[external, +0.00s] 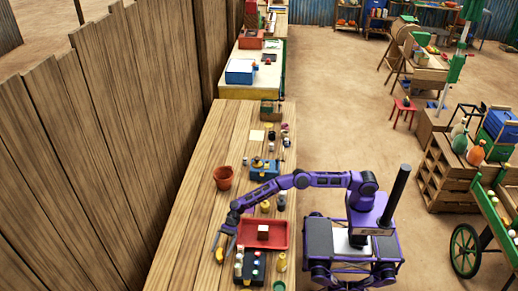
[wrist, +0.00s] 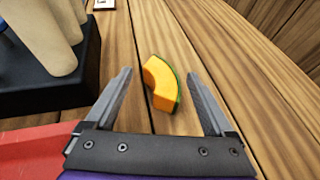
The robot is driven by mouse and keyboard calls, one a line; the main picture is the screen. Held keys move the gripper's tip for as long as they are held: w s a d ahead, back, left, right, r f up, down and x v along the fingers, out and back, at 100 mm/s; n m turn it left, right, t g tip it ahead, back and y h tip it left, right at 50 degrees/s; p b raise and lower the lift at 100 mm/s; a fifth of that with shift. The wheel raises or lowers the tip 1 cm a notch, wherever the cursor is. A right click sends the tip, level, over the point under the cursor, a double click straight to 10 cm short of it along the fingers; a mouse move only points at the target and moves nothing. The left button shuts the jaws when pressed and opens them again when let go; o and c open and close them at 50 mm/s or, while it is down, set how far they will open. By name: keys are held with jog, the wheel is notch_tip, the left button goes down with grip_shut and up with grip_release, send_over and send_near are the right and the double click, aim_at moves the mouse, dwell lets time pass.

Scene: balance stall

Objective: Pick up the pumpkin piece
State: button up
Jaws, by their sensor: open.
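The pumpkin piece (wrist: 160,82) is an orange curved wedge with a dark green rind. In the wrist view it lies on the wooden table, ahead of and between my fingers. In the external view it is a small yellow-orange shape (external: 220,254) at the table's near left. My gripper (wrist: 160,90) is open, with one finger on each side of the piece and the right finger close to the rind. It holds nothing. In the external view my gripper (external: 224,240) points down just above the piece. I cannot tell whether a finger touches it.
A red tray (external: 280,247) with a pale block (external: 263,231) lies right of my gripper. A black holder (wrist: 30,92) with beige pegs stands at the wrist view's left. A terracotta pot (external: 223,177) stands farther back. Bare planks lie right of the piece in the wrist view.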

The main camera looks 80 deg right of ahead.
jog(key=shift+c, duration=0.3)
grip_shut()
